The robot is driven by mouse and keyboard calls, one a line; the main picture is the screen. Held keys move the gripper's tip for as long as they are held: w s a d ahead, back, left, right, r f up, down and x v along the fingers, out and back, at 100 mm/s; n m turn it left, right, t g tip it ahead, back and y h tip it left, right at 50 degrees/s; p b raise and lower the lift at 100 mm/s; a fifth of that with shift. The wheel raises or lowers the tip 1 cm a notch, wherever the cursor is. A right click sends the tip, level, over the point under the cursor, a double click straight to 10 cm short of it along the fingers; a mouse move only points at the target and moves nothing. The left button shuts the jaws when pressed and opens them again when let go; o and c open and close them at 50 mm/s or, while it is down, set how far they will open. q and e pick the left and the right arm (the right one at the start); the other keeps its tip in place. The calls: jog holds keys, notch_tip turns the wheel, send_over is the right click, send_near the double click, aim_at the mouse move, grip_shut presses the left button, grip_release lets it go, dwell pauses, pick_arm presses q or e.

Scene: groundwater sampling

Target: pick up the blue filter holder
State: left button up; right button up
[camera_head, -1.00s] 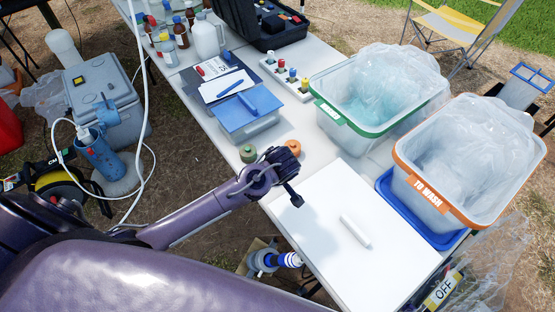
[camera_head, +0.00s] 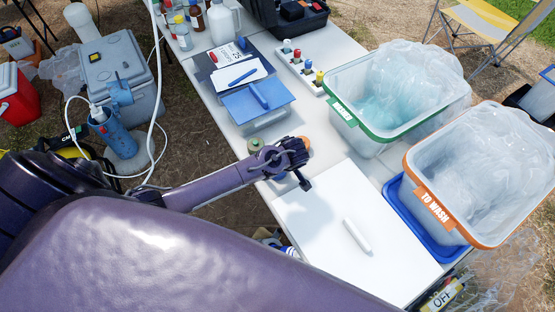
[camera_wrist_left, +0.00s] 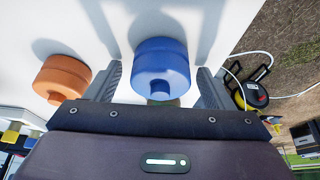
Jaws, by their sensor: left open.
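The blue filter holder (camera_wrist_left: 160,62) is a short round blue piece in the left wrist view. It stands between the two fingers of my left gripper (camera_wrist_left: 157,82), with a gap showing on each side. My left gripper is open and also shows in the head view (camera_head: 298,172), low over the table beside the white board. My right gripper is out of view.
A green holder (camera_head: 255,145) sits left of the gripper, near a blue-lidded box (camera_head: 258,118). A white board (camera_head: 318,226) bears a white cylinder (camera_head: 357,236). A green-rimmed bin (camera_head: 352,125) and an orange-rimmed bin (camera_head: 440,212) stand to the right.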

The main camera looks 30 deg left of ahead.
pick_arm(q)
jog(key=c, duration=1)
jog(key=shift+c, duration=0.4)
jog(key=shift+r, duration=0.1)
